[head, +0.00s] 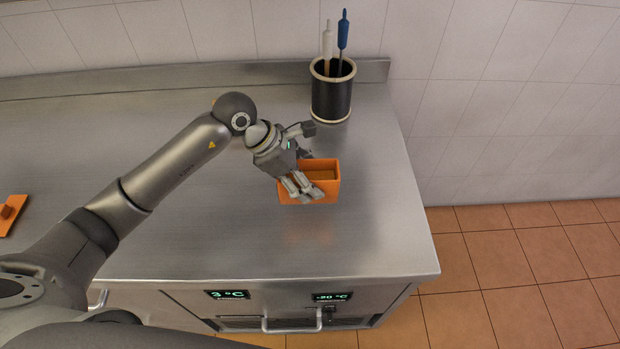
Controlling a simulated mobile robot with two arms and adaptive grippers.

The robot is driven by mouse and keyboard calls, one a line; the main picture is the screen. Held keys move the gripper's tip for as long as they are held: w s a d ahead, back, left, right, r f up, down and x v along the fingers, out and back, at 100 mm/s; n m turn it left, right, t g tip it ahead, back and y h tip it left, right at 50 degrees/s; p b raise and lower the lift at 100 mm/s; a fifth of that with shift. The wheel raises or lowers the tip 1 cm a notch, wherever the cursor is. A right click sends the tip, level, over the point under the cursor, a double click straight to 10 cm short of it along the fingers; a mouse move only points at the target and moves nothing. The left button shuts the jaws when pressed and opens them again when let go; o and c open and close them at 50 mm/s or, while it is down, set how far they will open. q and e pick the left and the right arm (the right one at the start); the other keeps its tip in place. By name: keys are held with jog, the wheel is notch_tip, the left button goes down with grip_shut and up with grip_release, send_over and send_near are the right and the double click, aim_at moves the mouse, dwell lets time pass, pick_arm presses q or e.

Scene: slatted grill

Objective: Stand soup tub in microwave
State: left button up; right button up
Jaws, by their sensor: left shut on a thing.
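An orange open-topped tub (325,170), which looks like the soup tub, is on or just above the steel counter near its right end. Its inside is a darker orange-brown. My left gripper (303,192) reaches in from the left and is shut on the tub's near left side, hiding part of its wall. I cannot tell whether the tub's base touches the counter. No microwave shows in this view. My right gripper is not in view.
A black utensil holder (332,98) with a white-handled and a blue-handled tool stands at the back right. An orange lid-like piece (10,213) lies at the far left. The steel counter (380,220) is clear on the right, up to its edge.

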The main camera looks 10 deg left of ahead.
aim_at(310, 176)
pick_arm(q)
jog(key=w+f, duration=0.1)
jog(key=w+f+p, duration=0.1)
jog(key=w+f, duration=0.1)
jog(key=shift+w+a+f, duration=0.1)
jog(key=shift+w+f, duration=0.05)
jog(key=shift+f, duration=0.1)
jog(key=shift+f+p, duration=0.95)
jog(key=shift+p, duration=0.05)
jog(key=shift+f, duration=0.55)
jog(key=shift+f, duration=0.1)
jog(key=o, duration=1)
jog(key=shift+f, duration=0.1)
jog(key=o, duration=0.5)
jog(key=shift+c, duration=0.2)
